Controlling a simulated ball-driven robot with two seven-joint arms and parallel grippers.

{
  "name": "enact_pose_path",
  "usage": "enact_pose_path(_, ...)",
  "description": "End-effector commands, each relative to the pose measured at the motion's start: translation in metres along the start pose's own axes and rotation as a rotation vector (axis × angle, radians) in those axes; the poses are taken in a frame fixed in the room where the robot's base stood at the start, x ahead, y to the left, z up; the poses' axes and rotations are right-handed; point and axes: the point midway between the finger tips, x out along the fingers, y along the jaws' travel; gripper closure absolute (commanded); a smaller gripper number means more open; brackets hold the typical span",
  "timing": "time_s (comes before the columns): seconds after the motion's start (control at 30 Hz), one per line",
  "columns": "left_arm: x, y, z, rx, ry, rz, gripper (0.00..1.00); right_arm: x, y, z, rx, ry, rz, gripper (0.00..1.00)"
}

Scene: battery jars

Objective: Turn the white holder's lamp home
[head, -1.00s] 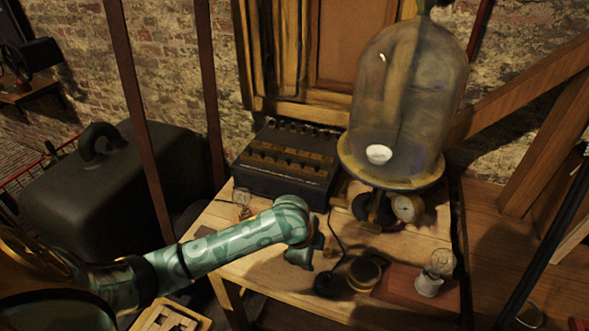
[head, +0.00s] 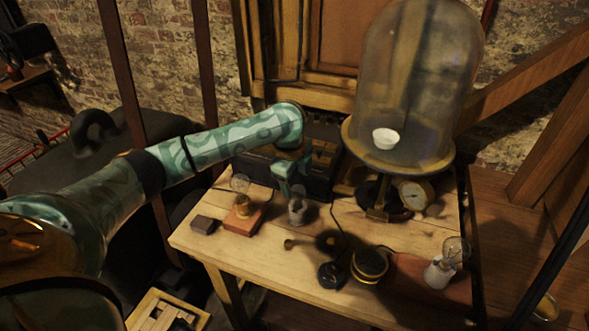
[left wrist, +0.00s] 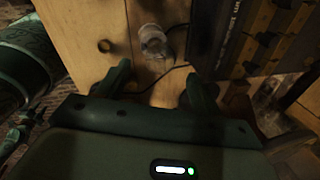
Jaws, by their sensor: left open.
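The white holder (head: 437,277) stands on a red-brown board at the table's right front. A clear glass lamp (head: 456,249) sits in its top and looks slightly tilted; how far it is seated I cannot tell. My left gripper (head: 291,188) is open and empty, well to the left of the holder, over the back of the table. In the left wrist view its two fingers (left wrist: 158,88) stand apart with nothing between them. A small glass jar (head: 297,211) is just below it and also shows in the wrist view (left wrist: 152,40). My right gripper is not in view.
Another lamp in a brass holder (head: 242,210) stands on a red-brown block at the left. A bell jar (head: 415,90) on a stand with a dial (head: 414,195) rises at the back right. Round black and brass parts (head: 369,264) and a thin wire lie mid-table. A dark slotted box stands behind.

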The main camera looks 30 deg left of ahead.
Motion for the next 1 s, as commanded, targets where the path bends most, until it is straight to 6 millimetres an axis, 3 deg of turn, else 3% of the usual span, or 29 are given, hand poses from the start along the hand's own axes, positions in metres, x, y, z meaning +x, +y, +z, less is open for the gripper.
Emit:
enact_pose_path(0.03,0.018,0.002,0.000,-0.001,0.000,0.006,0.34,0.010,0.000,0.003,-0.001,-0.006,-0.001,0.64)
enact_pose_path(0.1,0.032,0.001,0.000,-0.001,0.001,0.004,0.34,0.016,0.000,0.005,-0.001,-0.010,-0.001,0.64)
enact_pose_path(0.3,0.057,0.000,0.000,-0.001,0.000,0.001,0.34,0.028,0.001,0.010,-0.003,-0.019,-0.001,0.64)
enact_pose_path(0.7,0.064,0.000,0.000,0.000,0.000,-0.002,0.34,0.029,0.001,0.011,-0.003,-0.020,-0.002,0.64)
enact_pose_path(0.73,0.064,0.000,0.000,0.000,0.000,-0.002,0.37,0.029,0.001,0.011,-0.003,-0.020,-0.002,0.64)
enact_pose_path(0.9,0.064,0.000,0.000,0.000,0.000,-0.001,0.84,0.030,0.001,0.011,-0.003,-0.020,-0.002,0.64)
enact_pose_path(1.0,0.064,0.000,0.000,0.002,0.000,-0.001,0.87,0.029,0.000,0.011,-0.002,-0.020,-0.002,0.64)
